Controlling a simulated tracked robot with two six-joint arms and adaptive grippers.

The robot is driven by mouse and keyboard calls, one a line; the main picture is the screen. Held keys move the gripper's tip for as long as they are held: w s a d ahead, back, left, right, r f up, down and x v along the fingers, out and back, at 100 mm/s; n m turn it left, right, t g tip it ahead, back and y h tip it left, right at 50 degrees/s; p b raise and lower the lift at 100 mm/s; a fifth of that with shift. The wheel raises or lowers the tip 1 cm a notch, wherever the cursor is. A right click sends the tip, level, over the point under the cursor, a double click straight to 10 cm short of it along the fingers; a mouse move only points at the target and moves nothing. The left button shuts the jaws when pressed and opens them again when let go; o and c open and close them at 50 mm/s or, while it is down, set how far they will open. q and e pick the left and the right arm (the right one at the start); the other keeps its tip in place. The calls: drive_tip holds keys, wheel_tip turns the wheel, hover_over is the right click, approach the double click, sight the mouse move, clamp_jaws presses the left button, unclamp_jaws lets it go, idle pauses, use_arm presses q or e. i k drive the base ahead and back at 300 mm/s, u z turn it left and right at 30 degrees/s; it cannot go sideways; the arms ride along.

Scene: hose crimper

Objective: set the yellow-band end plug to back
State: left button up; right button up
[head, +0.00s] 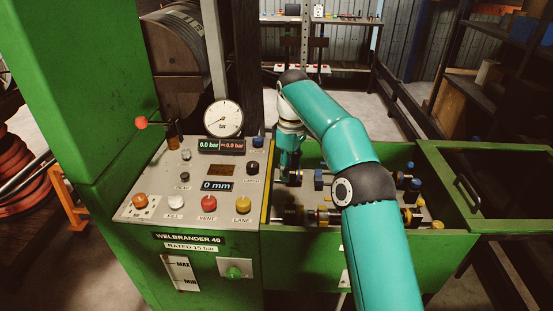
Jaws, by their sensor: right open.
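The front row in the green trough (380,243) has yellow or brass-coloured parts on dark rods. One yellow-banded part (325,216) is near the left of that row and another (409,217) is to the right. I cannot tell which is the end plug or which way it is set. My right arm reaches across the trough, and my right gripper (289,178) points down at the back left of it. Its jaws are open but small and partly dark, with nothing clearly held. My left gripper is out of view.
A green frame with a handle (467,193) lies right.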

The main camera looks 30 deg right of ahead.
sight(413, 216)
drive_tip(key=k, duration=1)
